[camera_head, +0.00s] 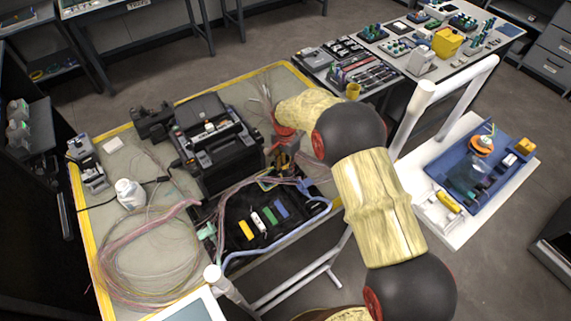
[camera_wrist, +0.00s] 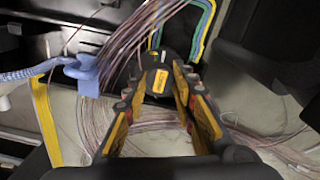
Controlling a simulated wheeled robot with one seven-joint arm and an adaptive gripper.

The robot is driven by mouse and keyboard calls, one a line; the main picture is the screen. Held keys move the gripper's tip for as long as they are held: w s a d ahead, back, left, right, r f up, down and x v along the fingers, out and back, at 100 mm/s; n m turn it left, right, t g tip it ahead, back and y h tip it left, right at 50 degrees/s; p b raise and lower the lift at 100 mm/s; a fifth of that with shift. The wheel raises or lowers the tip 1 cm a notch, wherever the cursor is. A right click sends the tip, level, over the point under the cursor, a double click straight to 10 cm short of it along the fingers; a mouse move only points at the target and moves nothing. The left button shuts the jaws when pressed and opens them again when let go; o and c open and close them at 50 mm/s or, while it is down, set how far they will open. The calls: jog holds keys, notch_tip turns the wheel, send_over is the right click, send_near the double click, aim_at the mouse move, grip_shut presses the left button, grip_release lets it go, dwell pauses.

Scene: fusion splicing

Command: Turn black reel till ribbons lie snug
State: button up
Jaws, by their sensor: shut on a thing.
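My gripper (camera_wrist: 162,88) reaches down over the work table and also shows in the head view (camera_head: 286,165), largely behind my own arm. Its two yellow-and-black fingers close in on a dark rounded piece with an orange label, which I take for the black reel (camera_wrist: 174,57). Its lower part and the exact finger contact are hard to see. A bundle of pinkish-brown ribbons (camera_wrist: 135,38) runs beside it, and green, blue and yellow strands (camera_wrist: 203,30) pass at its right. I cannot tell whether the ribbons are snug.
A black splicer (camera_head: 222,160) stands left of my gripper. A black tray (camera_head: 232,243) with coloured blocks lies in front of it. A loose fibre coil (camera_head: 140,265) covers the left front of the table. A blue clip on a braided cable (camera_wrist: 84,72) is near my fingers.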

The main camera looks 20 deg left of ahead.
aim_at(285, 167)
jog(key=m, duration=0.4)
jog(key=shift+m+p, duration=0.3)
jog(key=shift+p, duration=0.05)
dwell(0.4)
jog(key=o, duration=1.2)
jog(key=shift+c, duration=0.2)
notch_tip(285, 167, up, 12)
